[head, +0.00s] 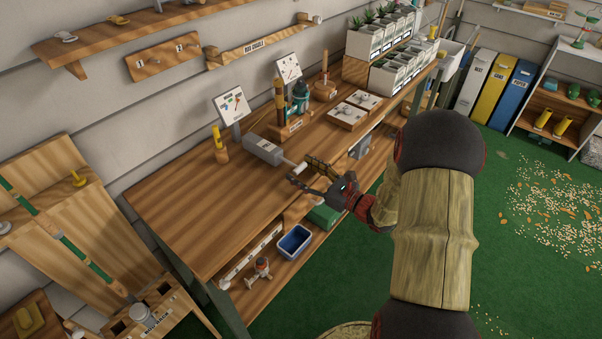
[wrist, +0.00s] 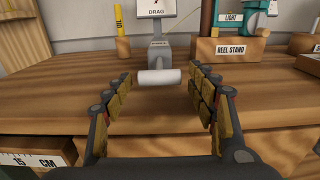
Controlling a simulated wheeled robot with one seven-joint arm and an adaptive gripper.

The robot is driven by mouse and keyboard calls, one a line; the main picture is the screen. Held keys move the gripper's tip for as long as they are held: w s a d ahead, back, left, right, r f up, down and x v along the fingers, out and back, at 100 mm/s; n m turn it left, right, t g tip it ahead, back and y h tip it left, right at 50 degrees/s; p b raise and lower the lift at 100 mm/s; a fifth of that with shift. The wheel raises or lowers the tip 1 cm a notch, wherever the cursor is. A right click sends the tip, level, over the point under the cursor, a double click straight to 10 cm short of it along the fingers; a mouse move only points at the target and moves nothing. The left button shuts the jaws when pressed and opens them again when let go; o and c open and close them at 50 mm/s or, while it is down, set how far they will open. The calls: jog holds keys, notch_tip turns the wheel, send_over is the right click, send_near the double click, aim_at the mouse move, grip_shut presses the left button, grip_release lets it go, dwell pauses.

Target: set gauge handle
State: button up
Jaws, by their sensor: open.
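The gauge (head: 263,150) is a grey box on the wooden workbench, and its grey body also shows in the wrist view (wrist: 157,51). Its handle (wrist: 158,77) is a short white horizontal cylinder at the near end, also visible in the head view (head: 297,168). A white card marked DRAG (wrist: 155,9) stands above the gauge. My gripper (head: 308,172) is open at the bench's front edge. In the wrist view the two padded fingers reach forward with the handle between and just beyond their tips. A gap shows on each side, and the fingers are not closed on it.
A yellow oil tube (wrist: 119,35) stands left of the gauge. A reel stand (wrist: 229,51) with a teal reel is at the right. The bench's left part is clear.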

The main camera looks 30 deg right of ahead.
jog(key=shift+w+a, duration=0.15)
jog(key=shift+w, duration=0.2)
jog(key=shift+c, duration=0.4)
grip_shut()
dwell(0.4)
